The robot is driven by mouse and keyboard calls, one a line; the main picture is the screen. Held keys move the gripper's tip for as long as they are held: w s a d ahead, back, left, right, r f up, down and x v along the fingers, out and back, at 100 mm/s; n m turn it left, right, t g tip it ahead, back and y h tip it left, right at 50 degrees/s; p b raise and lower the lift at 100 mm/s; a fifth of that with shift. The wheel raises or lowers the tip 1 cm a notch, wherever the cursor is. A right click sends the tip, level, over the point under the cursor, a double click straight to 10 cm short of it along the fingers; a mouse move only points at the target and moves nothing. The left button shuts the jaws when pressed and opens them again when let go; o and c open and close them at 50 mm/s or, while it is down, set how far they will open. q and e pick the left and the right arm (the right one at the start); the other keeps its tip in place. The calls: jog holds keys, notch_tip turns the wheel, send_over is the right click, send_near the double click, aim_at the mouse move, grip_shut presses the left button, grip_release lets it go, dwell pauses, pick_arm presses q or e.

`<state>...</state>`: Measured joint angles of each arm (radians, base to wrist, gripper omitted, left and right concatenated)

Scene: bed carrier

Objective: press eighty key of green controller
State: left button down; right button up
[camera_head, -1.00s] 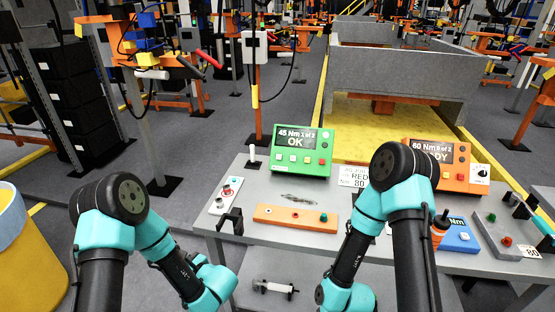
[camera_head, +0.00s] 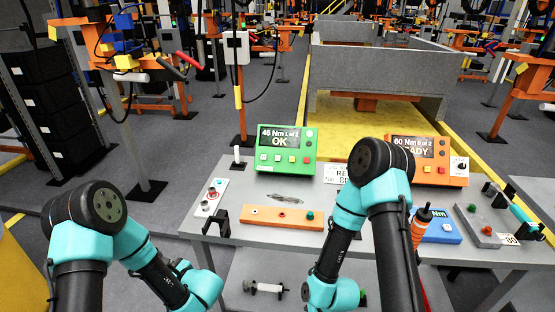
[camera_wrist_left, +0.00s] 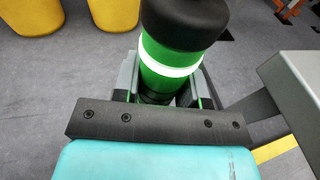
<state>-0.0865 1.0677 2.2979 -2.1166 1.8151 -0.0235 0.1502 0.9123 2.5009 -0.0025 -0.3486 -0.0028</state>
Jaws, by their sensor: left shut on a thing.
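The green controller (camera_head: 287,150) stands at the back of the grey table in the head view. Its screen reads 45 Nm and OK. In the left wrist view my left gripper (camera_wrist_left: 163,82) is shut around a green cylinder with a black top and a pale band (camera_wrist_left: 170,48). That gripper is out of sight in the head view, where only its arm shows, left of and in front of the table. My right gripper is not visible; its arm crosses the table front.
An orange controller (camera_head: 427,159) stands right of the green one, partly behind my right arm. An orange bar with buttons (camera_head: 282,218), a white switch panel (camera_head: 212,197), a blue box (camera_head: 438,228) and a grey box (camera_head: 478,227) lie on the table (camera_head: 205,232).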

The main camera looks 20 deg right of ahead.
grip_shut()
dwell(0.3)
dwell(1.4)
